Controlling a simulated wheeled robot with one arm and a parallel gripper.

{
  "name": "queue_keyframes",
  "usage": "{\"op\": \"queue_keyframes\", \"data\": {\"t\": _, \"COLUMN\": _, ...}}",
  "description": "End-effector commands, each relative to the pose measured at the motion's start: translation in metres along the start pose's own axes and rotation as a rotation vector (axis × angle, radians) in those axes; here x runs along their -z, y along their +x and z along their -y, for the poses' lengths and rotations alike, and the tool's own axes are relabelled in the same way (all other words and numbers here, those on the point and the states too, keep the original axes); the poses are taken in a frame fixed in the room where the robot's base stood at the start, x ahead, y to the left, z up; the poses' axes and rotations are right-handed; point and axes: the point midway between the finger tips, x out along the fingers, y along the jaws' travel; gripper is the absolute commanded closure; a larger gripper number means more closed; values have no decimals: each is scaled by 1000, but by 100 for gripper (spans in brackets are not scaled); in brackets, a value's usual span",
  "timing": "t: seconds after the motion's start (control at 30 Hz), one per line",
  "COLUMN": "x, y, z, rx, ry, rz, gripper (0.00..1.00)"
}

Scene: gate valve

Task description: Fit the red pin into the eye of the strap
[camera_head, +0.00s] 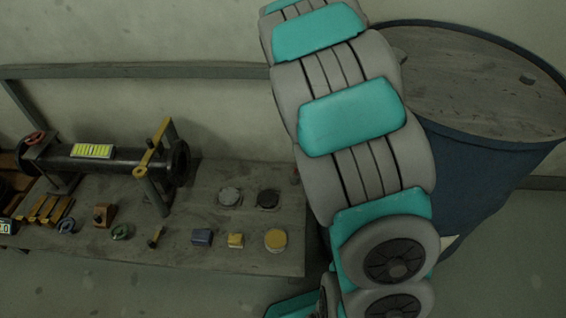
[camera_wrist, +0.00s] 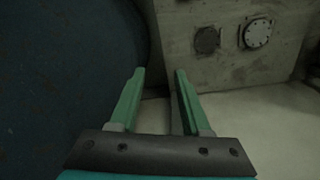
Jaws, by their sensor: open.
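A yellow strap (camera_head: 158,146) crosses the dark pipe (camera_head: 122,160) near its right end, in the head view. Its ring-shaped eye (camera_head: 139,171) is at the near lower end. I cannot clearly make out the red pin; a small reddish thing (camera_head: 296,176) at the table's right edge, beside my arm, is too small to tell. My gripper (camera_wrist: 160,72) is open in the wrist view, with nothing visible between its green fingers. It points between the blue barrel and the tabletop, away from the strap. In the head view I cannot make out its fingers.
A large blue barrel (camera_head: 476,178) stands right of the table (camera_head: 185,250); its wall (camera_wrist: 65,80) fills the wrist view's left. Round discs (camera_head: 230,196), a yellow cap (camera_head: 275,239), and several small blocks and rings lie on the table. A red handwheel (camera_head: 35,138) is at the pipe's left.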

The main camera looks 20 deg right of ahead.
Motion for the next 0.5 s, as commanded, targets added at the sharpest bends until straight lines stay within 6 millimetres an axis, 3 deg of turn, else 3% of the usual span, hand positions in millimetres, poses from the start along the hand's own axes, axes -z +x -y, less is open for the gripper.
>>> {"op": "queue_keyframes", "data": {"t": 0.23, "x": 59, "y": 48, "z": 27, "rx": 22, "ry": 100, "rz": -6, "gripper": 53}}
{"op": "queue_keyframes", "data": {"t": 0.5, "x": 91, "y": 95, "z": 53, "rx": 60, "ry": 170, "rz": 3, "gripper": 53}}
